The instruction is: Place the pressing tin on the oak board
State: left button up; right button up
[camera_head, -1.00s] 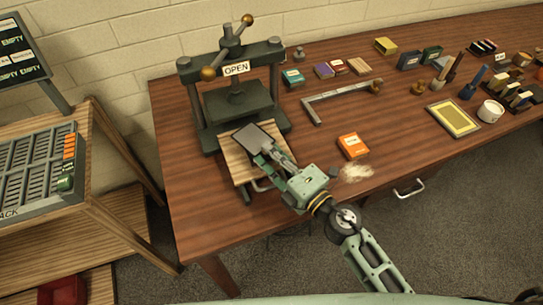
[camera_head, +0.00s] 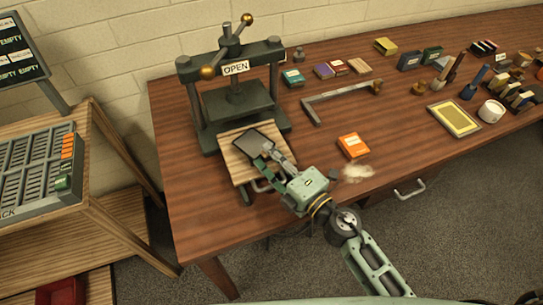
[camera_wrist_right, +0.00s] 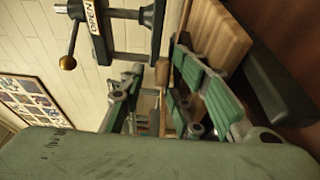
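The pressing tin (camera_head: 258,138), a flat dark grey plate, lies over the slatted oak board (camera_head: 234,169) in front of the press. It appears to rest on the board, but contact underneath is hidden. My right gripper (camera_head: 264,157) is at the tin's near right edge. Its fingers look spread, and the right wrist view shows a clear gap between them (camera_wrist_right: 150,100). The oak board also shows at the upper right of that view (camera_wrist_right: 218,35). The tin is hard to make out there. My left gripper is not in view.
The press (camera_head: 237,100) with its OPEN sign stands right behind the board. An orange box (camera_head: 352,145) lies to the right, with a metal bracket (camera_head: 340,97) behind it. A rack (camera_head: 35,175) stands left of the table. The table's front edge is close to the board.

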jog(key=shift+r+p, duration=0.3)
jog(key=shift+p, duration=0.05)
jog(key=shift+r+p, duration=0.5)
jog(key=shift+s+d+f+b, duration=0.55)
jog(key=shift+s+b, duration=0.1)
jog(key=shift+s, duration=0.1)
jog(key=b+v, duration=0.3)
jog(key=v, duration=0.5)
jog(key=shift+s+d+r, duration=0.1)
jog(key=shift+s+d, duration=0.15)
jog(key=shift+s, duration=0.05)
jog(key=shift+s+d+r, duration=0.25)
jog(key=shift+s+d, duration=0.15)
jog(key=shift+s, duration=0.25)
jog(key=shift+c, duration=0.5)
